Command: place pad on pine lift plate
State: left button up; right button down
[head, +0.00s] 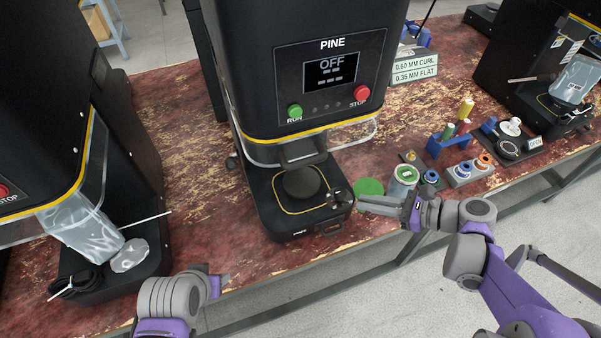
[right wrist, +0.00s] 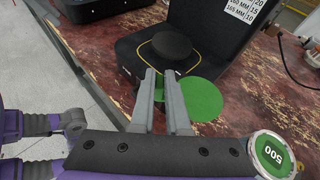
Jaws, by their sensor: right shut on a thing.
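The pad is a flat green disc (head: 369,187), just right of the PINE machine's base in the head view. My right gripper (head: 361,204) is shut on its edge; in the right wrist view the pad (right wrist: 204,100) shows at and beside the fingers (right wrist: 159,78). The pine lift plate is a dark round plate (head: 302,183) inside a yellow outline on the machine's base. It also shows beyond the fingertips in the right wrist view (right wrist: 173,46). The pad is apart from the plate, to its right. My left gripper (head: 222,284) is low in the head view; its finger opening is unclear.
The PINE machine's display (head: 332,72) reads OFF, and its head overhangs the plate. A green-topped can (head: 404,174) stands right of the pad. Small coloured parts and blocks (head: 466,172) sit farther right. Another machine with a clear bag (head: 80,226) stands left.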

jog(key=shift+n+g, duration=0.3)
jog(key=shift+g, duration=0.1)
jog(key=w+a, duration=0.2)
jog(key=a, duration=0.3)
jog(key=w+a, duration=0.3)
jog(key=a, duration=0.2)
jog(key=w+a+r+p, duration=0.1)
jog(key=w+a, duration=0.1)
jog(key=a, duration=0.3)
jog(key=shift+w+a, duration=0.2)
jog(key=shift+a, duration=0.2)
jog(key=shift+a+f, duration=0.1)
jog(key=shift+f, duration=0.15)
jog(key=shift+f+b, duration=0.3)
jog(key=shift+f, duration=1.3)
jog(key=c, duration=0.9)
grip_release()
